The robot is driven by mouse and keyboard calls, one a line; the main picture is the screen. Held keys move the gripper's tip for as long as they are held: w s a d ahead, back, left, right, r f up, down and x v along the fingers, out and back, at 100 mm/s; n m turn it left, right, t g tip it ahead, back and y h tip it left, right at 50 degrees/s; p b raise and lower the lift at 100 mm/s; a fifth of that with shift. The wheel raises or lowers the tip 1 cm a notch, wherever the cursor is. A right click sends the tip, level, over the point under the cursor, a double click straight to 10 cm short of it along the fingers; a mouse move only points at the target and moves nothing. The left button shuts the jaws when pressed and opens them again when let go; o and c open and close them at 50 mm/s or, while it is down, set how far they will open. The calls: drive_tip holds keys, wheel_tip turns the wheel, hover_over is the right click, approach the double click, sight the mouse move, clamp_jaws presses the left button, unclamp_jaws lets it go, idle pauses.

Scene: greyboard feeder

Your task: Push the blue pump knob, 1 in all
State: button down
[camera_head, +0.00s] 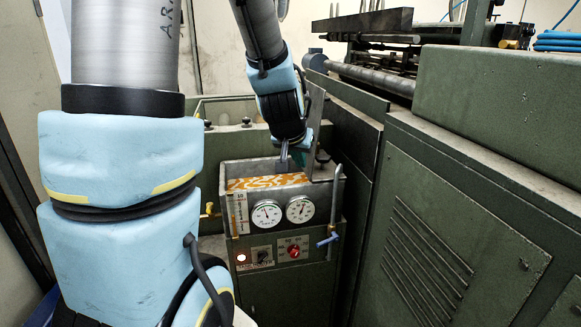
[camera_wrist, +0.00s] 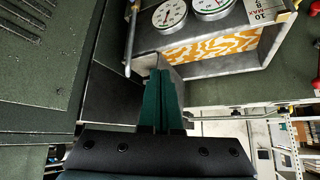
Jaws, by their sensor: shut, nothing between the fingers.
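A blue handle (camera_head: 328,241) that looks like the pump knob sits at the right front of the green feeder unit, by the foot of an upright metal rod. It does not show in the wrist view. My gripper (camera_head: 297,158) is above and behind the unit's open top, well above the blue handle and apart from it. In the wrist view my gripper (camera_wrist: 160,74) is shut, its green fingers together and empty, beside the metal box wall. My wrist partly hides the fingers in the head view.
Two round gauges (camera_head: 266,214) and a red knob (camera_head: 294,252) are on the unit's front. An orange-patterned strip (camera_head: 268,182) lies inside the open top. The upright metal rod (camera_head: 335,205) rises at the right. A large green machine (camera_head: 470,190) stands close on the right.

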drive_tip(key=shift+s+a+f+g, duration=0.2)
drive_tip(key=shift+s+a+g, duration=0.05)
drive_tip(key=shift+s+a, duration=0.4)
drive_tip(key=shift+s+a+f+g, duration=0.15)
drive_tip(key=shift+s+a+g, duration=0.1)
drive_tip(key=shift+s+a, duration=0.35)
idle(0.8)
